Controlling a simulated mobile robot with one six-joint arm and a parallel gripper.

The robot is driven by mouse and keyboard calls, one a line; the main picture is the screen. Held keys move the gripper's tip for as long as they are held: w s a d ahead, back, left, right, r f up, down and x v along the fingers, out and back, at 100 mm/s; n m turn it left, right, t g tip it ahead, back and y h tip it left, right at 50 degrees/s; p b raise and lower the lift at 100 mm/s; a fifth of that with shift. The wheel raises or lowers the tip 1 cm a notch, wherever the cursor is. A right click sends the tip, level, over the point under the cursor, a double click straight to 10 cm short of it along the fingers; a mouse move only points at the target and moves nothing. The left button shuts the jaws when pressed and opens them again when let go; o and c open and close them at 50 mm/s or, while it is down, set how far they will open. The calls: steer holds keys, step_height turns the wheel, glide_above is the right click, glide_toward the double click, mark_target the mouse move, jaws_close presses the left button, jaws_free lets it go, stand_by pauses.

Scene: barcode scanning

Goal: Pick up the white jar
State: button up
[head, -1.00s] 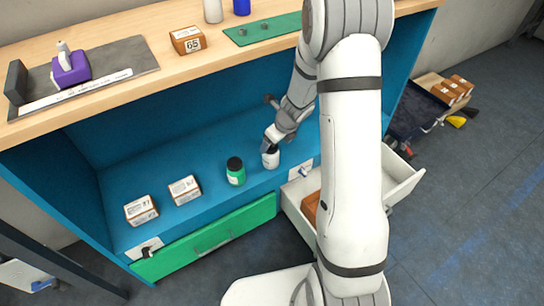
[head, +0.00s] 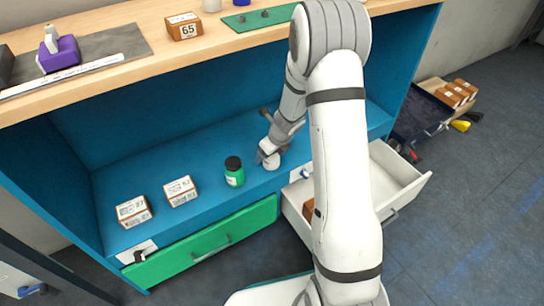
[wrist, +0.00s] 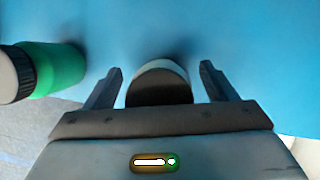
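The white jar (head: 273,164) with a black lid stands on the blue shelf, mostly hidden behind my gripper in the head view. In the wrist view the jar (wrist: 160,68) lies between the two fingers, dark lid toward the palm. My gripper (wrist: 160,72) is open around it, with a gap visible on each side. In the head view my gripper (head: 268,155) is down at the jar. A green jar (head: 234,173) with a black lid stands just left of it, and shows at the left of the wrist view (wrist: 62,68), outside the fingers.
Two labelled boxes, one (head: 133,210) and another (head: 180,190), stand further left on the shelf (head: 205,205). A green drawer (head: 210,245) is below. A white drawer (head: 385,190) stands open at right. The wooden counter (head: 110,75) overhangs the shelf, with a scanner (head: 58,50) on it.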

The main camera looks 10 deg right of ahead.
steer(key=c, duration=1.1)
steer(key=shift+c, duration=0.2)
step_height(320, 180, up, 10)
steer(key=p, duration=0.7)
